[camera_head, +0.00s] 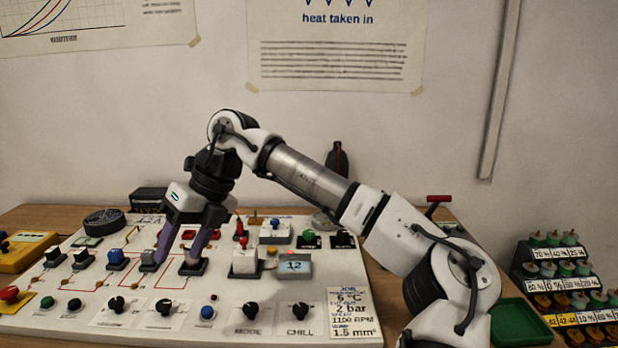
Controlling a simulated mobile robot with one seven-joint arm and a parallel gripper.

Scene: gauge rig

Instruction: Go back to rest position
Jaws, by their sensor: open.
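My gripper (178,270) points down over the white control panel (225,318), with its two fingers apart. I cannot tell whether the fingers touch either one. Nothing shows held between the fingers. My arm reaches in from the lower right and bends down at the wrist, hiding part of the panel's back row.
A yellow box (22,250) is at the left. A green tray (520,322) and a rack of bottles (565,283) are at the right. The wall behind carries posters (335,65).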

